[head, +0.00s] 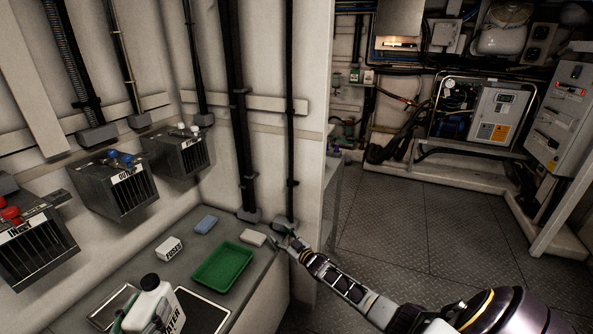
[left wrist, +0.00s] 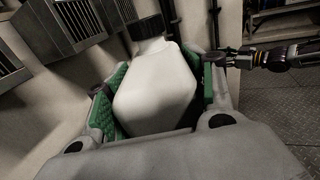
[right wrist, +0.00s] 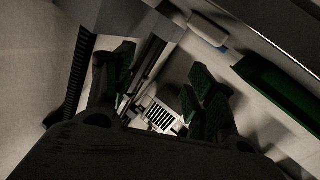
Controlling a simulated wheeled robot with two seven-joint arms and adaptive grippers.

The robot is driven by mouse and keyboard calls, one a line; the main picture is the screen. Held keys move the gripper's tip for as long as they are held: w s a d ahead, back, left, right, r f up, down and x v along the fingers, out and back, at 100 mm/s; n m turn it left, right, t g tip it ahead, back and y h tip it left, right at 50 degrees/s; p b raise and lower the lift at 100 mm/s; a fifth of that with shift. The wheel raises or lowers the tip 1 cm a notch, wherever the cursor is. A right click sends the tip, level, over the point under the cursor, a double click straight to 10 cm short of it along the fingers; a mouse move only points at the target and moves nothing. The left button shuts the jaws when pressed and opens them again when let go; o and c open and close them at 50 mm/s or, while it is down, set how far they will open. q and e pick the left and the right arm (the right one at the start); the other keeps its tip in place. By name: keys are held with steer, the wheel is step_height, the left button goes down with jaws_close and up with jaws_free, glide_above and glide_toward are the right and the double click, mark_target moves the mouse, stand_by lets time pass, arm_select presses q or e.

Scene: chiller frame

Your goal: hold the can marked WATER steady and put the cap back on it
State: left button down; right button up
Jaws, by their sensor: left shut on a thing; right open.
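The white can marked WATER (head: 160,300) stands at the bottom left of the head view. A dark cap (head: 149,282) sits on its neck; I cannot tell how tightly it is seated. In the left wrist view the can (left wrist: 158,90) fills the space between the green pads, with the black cap (left wrist: 145,27) at its top. My left gripper (left wrist: 155,100) is shut on the can's body. My right gripper (head: 283,238) is open near the counter's far right end, well away from the can. In the right wrist view its pads (right wrist: 162,85) have nothing between them.
A green tray (head: 205,284), a white FUSES box (head: 169,248), a blue block (head: 206,225) and a white block (head: 253,238) lie on the counter. Finned units marked INLET (head: 38,250) and OUTLET (head: 122,190) hang on the wall.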

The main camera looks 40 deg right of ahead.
steer(key=s+a+f+m+g+h, duration=0.1)
steer(key=s+f+g, duration=0.3)
steer(key=s+f, duration=1.05)
steer(key=s+f+m+g+h, duration=0.1)
steer(key=s+f+g, duration=0.3)
steer(key=s+f, duration=1)
steer(key=s+a+f+g, duration=0.2)
steer(key=s+f, duration=0.4)
steer(key=s, duration=0.5)
steer(key=s+a+f+g, duration=0.3)
steer(key=s+f, duration=0.3)
steer(key=s, duration=0.5)
steer(key=s+a+f+g, duration=0.3)
steer(key=s+f, duration=0.2)
steer(key=s, duration=0.6)
steer(key=shift+a+f+n+h, duration=0.3)
steer(key=shift+a+f+n, duration=0.1)
steer(key=shift+r, duration=0.1)
